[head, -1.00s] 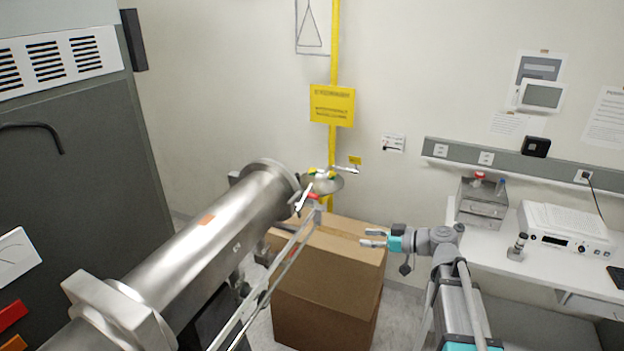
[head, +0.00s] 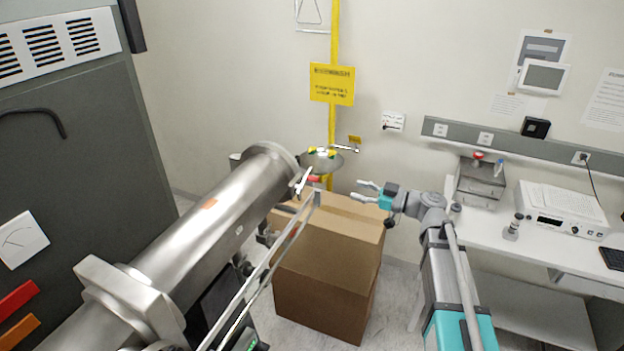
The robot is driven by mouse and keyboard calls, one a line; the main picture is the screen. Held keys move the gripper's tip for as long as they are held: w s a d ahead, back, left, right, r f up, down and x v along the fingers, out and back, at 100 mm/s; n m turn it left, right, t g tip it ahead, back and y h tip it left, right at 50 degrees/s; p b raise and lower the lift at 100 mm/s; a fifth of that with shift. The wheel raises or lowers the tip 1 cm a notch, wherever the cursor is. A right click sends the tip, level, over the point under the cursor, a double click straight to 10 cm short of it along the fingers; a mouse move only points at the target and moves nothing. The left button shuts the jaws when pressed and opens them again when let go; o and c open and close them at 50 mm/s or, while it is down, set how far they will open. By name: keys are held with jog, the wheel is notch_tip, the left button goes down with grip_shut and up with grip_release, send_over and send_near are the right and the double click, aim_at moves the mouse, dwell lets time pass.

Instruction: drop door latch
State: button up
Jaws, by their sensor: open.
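The door latch appears to be the small metal lever with a red part (head: 312,179) at the far end of the large steel cylinder (head: 215,212). A long thin metal rail (head: 268,268) runs along the cylinder's right side up to it. My gripper (head: 364,190) is to the right of the latch, apart from it, with its fingers pointing left. It is open with nothing between the fingers. The latch's exact shape is too small to tell.
Cardboard boxes (head: 325,262) stand below my gripper. A round metal basin (head: 322,161) and yellow pipe (head: 333,120) are behind the latch. A white bench (head: 500,240) with instruments stands at right, a dark cabinet (head: 75,170) at left. Air between gripper and latch looks clear.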

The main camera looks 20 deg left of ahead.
aim_at(316, 180)
jog(key=a, duration=0.8)
jog(key=w+a, duration=0.1)
jog(key=a, duration=0.4)
grip_shut()
